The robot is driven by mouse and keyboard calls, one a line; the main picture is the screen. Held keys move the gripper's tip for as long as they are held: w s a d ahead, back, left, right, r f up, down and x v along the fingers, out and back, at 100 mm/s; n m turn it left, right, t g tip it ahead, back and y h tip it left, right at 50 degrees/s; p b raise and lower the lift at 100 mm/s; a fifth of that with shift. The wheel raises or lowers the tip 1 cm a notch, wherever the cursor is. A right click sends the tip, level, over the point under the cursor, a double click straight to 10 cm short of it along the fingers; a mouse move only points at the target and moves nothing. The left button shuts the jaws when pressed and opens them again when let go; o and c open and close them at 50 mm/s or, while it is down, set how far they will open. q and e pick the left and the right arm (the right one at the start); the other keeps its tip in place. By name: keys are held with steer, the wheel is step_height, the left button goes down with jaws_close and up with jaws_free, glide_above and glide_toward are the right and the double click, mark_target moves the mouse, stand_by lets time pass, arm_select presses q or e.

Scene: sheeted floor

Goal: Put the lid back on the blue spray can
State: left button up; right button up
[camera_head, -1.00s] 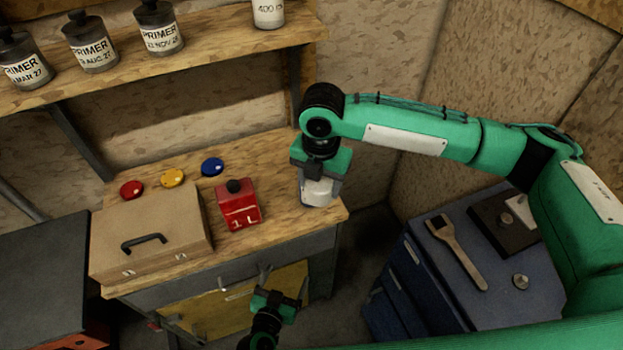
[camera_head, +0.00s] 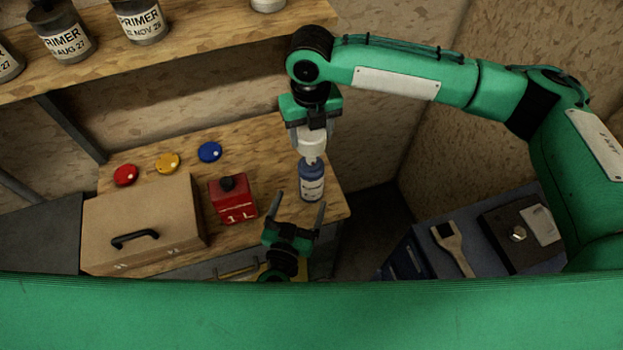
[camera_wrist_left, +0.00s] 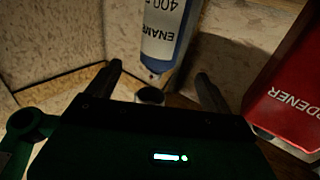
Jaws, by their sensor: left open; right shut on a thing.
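The blue spray can (camera_head: 313,184) stands upright on the wooden bench near its right end, its white nozzle showing on top. The white lid (camera_head: 312,144) is in my right gripper (camera_head: 311,130), which is shut on it just above the nozzle. The lid looks apart from the can. My left gripper (camera_head: 299,207) is open and empty, its fingers pointing at the can from the front. In the left wrist view, the can (camera_wrist_left: 163,40) shows its label upside down beyond the open fingers (camera_wrist_left: 160,82). The fingers do not grip it.
A red hardener tin (camera_head: 233,203) stands left of the can, close to my left gripper. A cardboard-coloured case (camera_head: 145,222) and red, yellow and blue discs (camera_head: 210,152) lie farther left. Primer cans stand on a shelf (camera_head: 200,45) above. A blue cabinet (camera_head: 409,258) is at right.

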mark_target(313, 166)
steer(key=shift+w, duration=0.1)
arm_select(q)
steer(key=x, duration=1.2)
steer(key=shift+f, duration=0.1)
steer(key=c, duration=1.4)
steer(key=shift+c, duration=0.2)
arm_select(e)
steer(key=shift+f, duration=2.5)
steer(key=shift+f, duration=0.1)
steer(key=shift+f, duration=0.8)
steer(key=shift+f, duration=0.65)
